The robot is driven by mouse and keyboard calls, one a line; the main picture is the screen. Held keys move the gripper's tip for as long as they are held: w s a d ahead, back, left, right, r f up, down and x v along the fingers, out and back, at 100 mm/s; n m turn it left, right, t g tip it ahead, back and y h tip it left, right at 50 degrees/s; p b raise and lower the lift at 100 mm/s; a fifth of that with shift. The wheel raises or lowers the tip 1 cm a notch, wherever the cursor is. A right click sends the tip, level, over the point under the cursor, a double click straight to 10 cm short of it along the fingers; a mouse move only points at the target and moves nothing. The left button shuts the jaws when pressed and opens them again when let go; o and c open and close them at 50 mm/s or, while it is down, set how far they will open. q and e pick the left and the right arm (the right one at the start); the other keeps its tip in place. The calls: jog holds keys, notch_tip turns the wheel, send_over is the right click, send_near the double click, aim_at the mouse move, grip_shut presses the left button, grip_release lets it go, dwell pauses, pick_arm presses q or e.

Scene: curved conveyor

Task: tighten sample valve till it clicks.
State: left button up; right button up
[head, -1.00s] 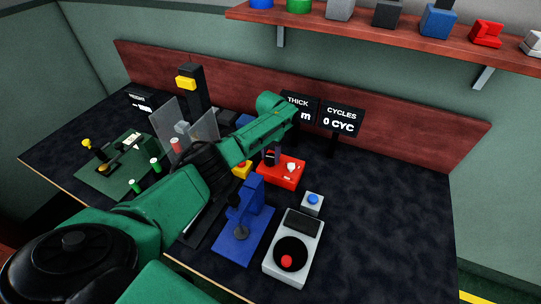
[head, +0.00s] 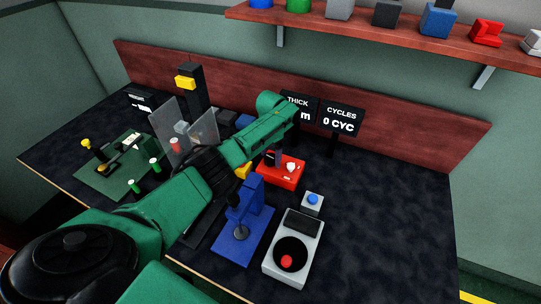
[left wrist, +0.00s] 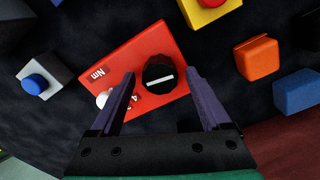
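A red box (head: 280,172) with an "Nm" label sits on the dark bench, partly behind my left arm. In the left wrist view the red box (left wrist: 124,64) carries a black round knob (left wrist: 159,76) with a white line on it, and a white part at its lower corner. My left gripper (left wrist: 160,77) is open, its two dark fingers on either side of the knob with gaps between. I cannot tell how high the fingertips are above the box. In the head view the fingers are mostly hidden by my arm. My right gripper is not in view.
A blue press (head: 243,222) and a grey device with a red button (head: 287,262) stand in front. A blue-button box (head: 312,203) is right of the red box. Clear panels (head: 172,128) stand at left. The bench's right side is clear.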

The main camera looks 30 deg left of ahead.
aim_at(271, 157)
pick_arm(q)
jog(key=shift+r, duration=0.1)
jog(key=shift+r, duration=0.35)
notch_tip(271, 157, up, 14)
jog(key=shift+f, duration=0.15)
